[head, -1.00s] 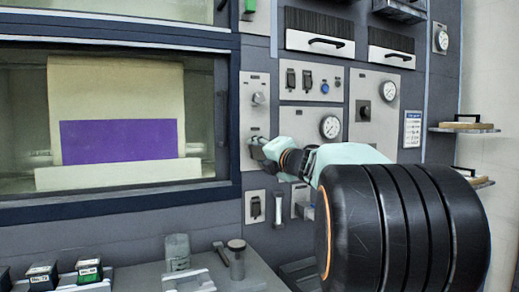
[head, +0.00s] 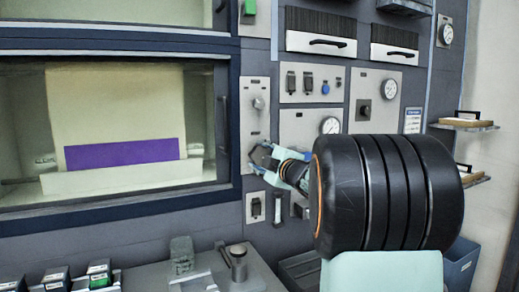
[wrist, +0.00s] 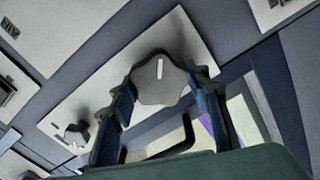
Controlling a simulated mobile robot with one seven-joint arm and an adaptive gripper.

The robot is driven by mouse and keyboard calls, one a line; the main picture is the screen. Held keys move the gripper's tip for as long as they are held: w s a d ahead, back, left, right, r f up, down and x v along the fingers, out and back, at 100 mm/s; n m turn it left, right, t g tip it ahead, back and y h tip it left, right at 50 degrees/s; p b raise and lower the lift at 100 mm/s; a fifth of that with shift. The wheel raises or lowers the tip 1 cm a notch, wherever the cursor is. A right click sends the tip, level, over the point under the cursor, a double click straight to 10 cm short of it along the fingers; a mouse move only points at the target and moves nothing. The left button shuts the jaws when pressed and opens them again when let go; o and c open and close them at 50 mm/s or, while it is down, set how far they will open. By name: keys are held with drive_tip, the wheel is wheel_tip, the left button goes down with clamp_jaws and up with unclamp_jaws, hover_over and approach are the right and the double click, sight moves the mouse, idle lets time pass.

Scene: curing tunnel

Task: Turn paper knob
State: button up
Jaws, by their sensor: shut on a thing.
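The grey lobed knob (wrist: 160,82) with a white pointer line sits on a narrow light panel (wrist: 195,45). The pointer stands close to upright in the wrist view. My gripper (wrist: 162,88) is shut on this knob, with one dark finger on each side. In the head view my gripper (head: 262,156) is at the lower part of the narrow panel and hides the knob there. Behind the window at left, a cream sheet (head: 120,100) hangs with a purple band (head: 122,152) near its bottom, above a pale ledge (head: 120,177).
A second knob (head: 258,103) is higher on the same panel. A switch panel (head: 312,84) and dial gauges (head: 330,125) are to the right. Below are a rocker switch (head: 255,207) and a bench with small boxes (head: 55,279). The window handle (head: 223,125) is close left of my gripper.

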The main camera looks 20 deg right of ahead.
drive_tip(key=shift+r+m+p, duration=0.1)
drive_tip(key=shift+m+p, duration=0.45)
drive_tip(key=shift+m, duration=0.35)
drive_tip(key=o, duration=1.2)
drive_tip(key=shift+s, duration=0.1)
drive_tip(key=s, duration=1.2)
drive_tip(key=shift+d, duration=0.25)
drive_tip(key=shift+w+m, duration=0.1)
drive_tip(key=shift+m, duration=0.2)
